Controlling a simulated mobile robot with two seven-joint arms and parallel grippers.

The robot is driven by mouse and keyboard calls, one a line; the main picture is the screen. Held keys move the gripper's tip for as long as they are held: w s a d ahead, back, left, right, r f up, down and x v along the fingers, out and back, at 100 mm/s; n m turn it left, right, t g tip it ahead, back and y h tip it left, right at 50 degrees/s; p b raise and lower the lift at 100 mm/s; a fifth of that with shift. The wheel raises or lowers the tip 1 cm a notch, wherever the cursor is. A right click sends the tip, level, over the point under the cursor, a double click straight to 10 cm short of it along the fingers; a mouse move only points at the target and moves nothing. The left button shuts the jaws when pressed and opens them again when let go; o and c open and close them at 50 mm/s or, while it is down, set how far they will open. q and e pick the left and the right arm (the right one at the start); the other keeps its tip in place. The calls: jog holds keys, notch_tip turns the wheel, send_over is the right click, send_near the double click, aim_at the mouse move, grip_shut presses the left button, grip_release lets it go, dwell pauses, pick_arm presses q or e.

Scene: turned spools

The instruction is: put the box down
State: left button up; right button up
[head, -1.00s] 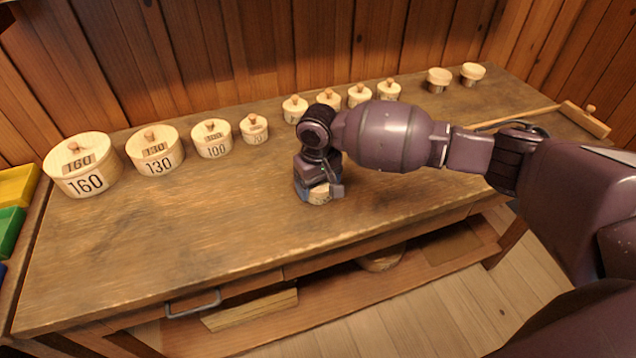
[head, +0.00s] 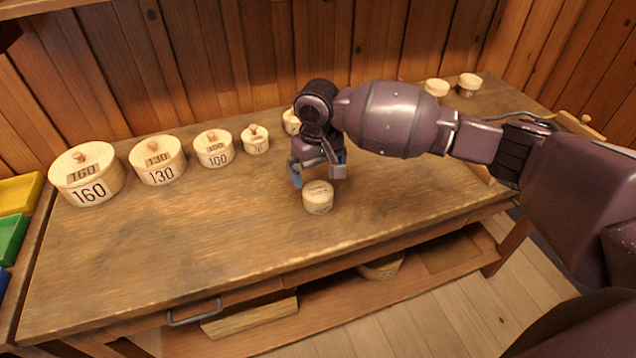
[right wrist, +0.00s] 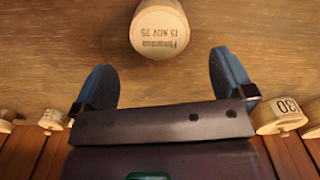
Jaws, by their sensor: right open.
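A small round wooden box (head: 318,197) stands upright on the workbench (head: 230,235), near the middle. In the right wrist view the same box (right wrist: 159,30) shows lettering reading "15 NOV 25" on its face. My right gripper (head: 320,172) is just behind and above the box in the head view, with its fingers spread. In the right wrist view the two blue-padded fingers (right wrist: 163,82) are wide apart, with nothing between them and the box beyond their tips. My left gripper is not in view.
Lidded round boxes marked 160 (head: 87,177), 130 (head: 158,160) and 100 (head: 214,148) stand along the back, with a smaller one (head: 255,139) beside them. Two small boxes stand far right. Coloured trays (head: 18,193) sit at the left edge. The bench front is clear.

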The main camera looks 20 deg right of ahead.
aim_at(318, 191)
jog(key=shift+r, duration=2.15)
jog(key=shift+s, duration=0.1)
